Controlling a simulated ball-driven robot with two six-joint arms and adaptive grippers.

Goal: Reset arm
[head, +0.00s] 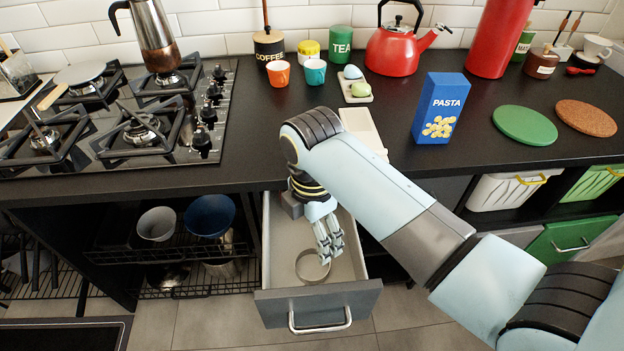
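My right arm reaches in from the right across the counter, bent down at its far end. Its gripper (329,246) hangs over the open drawer (346,268), fingers pointing down. The fingers look close together, but whether they are fully shut is unclear. A round metal ring-like item (312,267) lies in the drawer just below the fingertips. I cannot tell whether they touch it. My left gripper is not in view.
The gas hob (140,118) with a moka pot (156,38) is at the left. A pasta box (440,108), a red kettle (392,50) and cups stand on the counter (300,125). Open shelves with bowls (209,216) are left of the drawer. Floor is free in front.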

